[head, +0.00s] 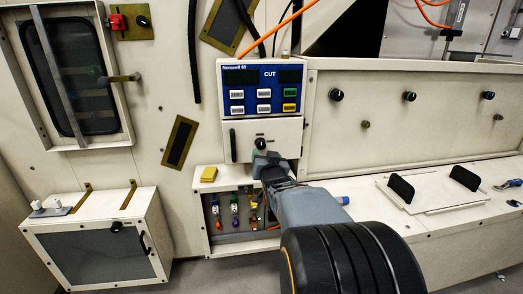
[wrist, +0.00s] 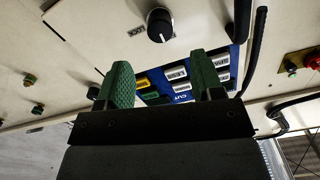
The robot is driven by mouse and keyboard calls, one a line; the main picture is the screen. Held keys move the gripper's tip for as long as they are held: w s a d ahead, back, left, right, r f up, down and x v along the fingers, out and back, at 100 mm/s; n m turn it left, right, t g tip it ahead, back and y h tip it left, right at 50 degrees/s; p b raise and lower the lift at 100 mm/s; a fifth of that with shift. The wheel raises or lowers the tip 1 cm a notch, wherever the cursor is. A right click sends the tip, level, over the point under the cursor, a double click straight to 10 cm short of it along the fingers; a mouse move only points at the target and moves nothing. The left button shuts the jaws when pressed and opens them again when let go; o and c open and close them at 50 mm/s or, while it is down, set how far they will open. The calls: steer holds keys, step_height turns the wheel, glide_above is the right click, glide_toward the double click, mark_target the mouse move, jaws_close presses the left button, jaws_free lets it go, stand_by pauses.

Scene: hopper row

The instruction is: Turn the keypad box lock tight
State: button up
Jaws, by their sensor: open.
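The keypad box (head: 262,105) has a blue panel with several white, green and yellow buttons, with the word CUT above them. Its lock, a round black knob (head: 260,143), is on the cream door below the panel. My gripper (head: 262,157) is just below the knob in the head view. In the wrist view, my gripper (wrist: 160,62) has its two green fingers spread with nothing between them. The knob lies beyond the fingertips, and the blue panel (wrist: 186,88) shows behind the fingers.
A black handle (head: 233,145) is left of the knob. Below is an open compartment with coloured connectors (head: 235,212). A long panel with knobs (head: 410,96) is at right. An orange cable (head: 275,30) hangs above the box.

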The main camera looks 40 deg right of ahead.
mark_target(261, 146)
steer(key=x, duration=0.7)
steer(key=shift+w+d, duration=0.1)
steer(key=shift+w, duration=0.05)
steer(key=c, duration=0.9)
